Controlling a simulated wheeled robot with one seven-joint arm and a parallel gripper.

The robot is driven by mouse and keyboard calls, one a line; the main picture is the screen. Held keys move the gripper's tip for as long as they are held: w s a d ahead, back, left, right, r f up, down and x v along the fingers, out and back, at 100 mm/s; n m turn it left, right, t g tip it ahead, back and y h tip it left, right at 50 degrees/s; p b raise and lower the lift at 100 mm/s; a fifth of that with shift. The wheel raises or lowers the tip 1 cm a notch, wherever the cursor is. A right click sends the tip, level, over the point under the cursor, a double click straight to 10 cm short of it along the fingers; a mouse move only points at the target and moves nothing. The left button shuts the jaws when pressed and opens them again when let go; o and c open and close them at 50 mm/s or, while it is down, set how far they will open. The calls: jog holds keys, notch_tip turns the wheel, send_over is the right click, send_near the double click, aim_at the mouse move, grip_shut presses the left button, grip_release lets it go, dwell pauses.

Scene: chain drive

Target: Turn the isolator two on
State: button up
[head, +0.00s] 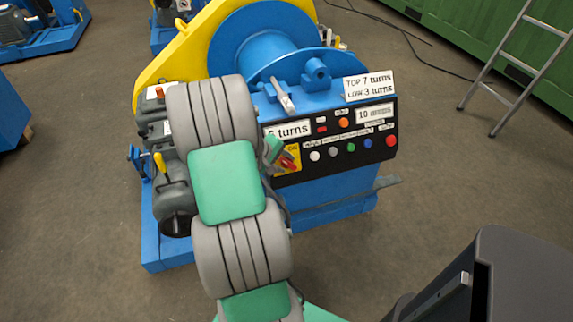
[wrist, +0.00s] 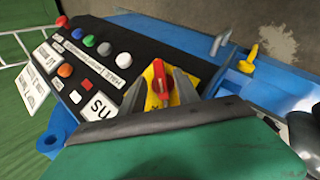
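A red rotary switch handle (head: 288,161) on a yellow plate sits at the lower left of the black control panel (head: 350,152). In the wrist view the red handle (wrist: 160,80) stands between my two grey fingers, on its yellow plate (wrist: 149,96). My gripper (wrist: 159,88) is open, with one finger on each side of the handle. Whether a finger touches it I cannot tell. In the head view my arm hides part of the panel's left end. I cannot read a label naming this switch as isolator two.
Several coloured buttons (wrist: 89,41) and a white one (wrist: 123,59) sit close beside the switch. The blue drum (head: 262,40) and yellow guard (head: 190,45) stand behind. A ladder (head: 520,65) leans at right.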

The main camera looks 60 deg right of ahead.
jog(key=shift+x, duration=0.95)
grip_shut()
